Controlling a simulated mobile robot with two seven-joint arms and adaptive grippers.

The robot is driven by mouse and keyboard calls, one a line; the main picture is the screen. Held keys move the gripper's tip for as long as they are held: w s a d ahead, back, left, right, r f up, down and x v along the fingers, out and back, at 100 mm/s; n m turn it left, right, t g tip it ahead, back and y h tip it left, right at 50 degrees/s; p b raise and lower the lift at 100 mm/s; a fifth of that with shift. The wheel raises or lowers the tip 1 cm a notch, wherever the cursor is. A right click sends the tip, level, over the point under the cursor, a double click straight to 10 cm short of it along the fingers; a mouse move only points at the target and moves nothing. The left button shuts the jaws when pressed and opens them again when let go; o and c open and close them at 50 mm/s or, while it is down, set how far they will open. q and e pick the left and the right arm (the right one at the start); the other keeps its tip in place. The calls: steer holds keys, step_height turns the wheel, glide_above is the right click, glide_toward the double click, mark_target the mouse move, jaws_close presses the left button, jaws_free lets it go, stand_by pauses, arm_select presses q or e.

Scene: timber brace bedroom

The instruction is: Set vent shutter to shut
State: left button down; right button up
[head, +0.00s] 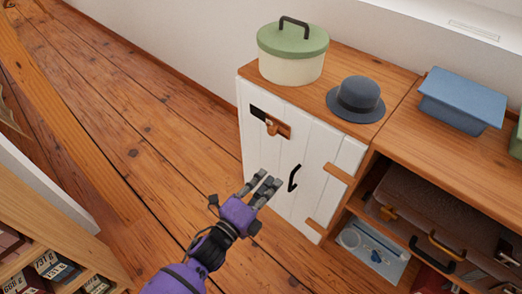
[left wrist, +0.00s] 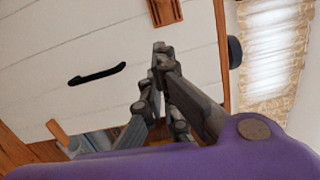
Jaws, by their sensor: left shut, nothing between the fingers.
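The vent (head: 258,112) is a dark slot high on the white cabinet door (head: 315,145). Its wooden shutter (head: 283,129), with a small knob, sits at the right of the slot, leaving the dark left part uncovered. In the left wrist view, a wooden piece that looks like the shutter (left wrist: 165,12) is cut off by the top edge. My left gripper (head: 268,184) is shut and empty, in front of the door, below the shutter and left of the black door handle (head: 293,178). The handle also shows in the left wrist view (left wrist: 97,74). My right gripper is out of view.
A green-lidded pot (head: 293,55) and a grey hat (head: 355,101) stand on the cabinet top. A blue box (head: 462,100) is to the right, above an open shelf with a brown case (head: 430,208). A bookshelf (head: 50,245) is at lower left. Wooden floor lies clear between.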

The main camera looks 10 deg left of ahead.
mark_target(274, 129)
arm_select(q)
steer(key=w+d+r+m+b, duration=0.1)
steer(key=w+d, duration=0.2)
steer(key=w, duration=0.8)
steer(key=shift+r+b, duration=0.25)
steer(key=shift+b, duration=0.05)
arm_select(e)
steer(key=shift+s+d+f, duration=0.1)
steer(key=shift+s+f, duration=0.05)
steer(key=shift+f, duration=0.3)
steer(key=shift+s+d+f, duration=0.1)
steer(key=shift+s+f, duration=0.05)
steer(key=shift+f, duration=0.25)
arm_select(q)
steer(key=shift+w, duration=0.1)
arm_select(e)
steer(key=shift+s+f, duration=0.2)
arm_select(q)
steer(key=w+a+b, duration=0.1)
steer(key=w+a, duration=0.3)
steer(key=a, duration=0.2)
steer(key=shift+w+a, duration=0.25)
steer(key=shift+w, duration=0.05)
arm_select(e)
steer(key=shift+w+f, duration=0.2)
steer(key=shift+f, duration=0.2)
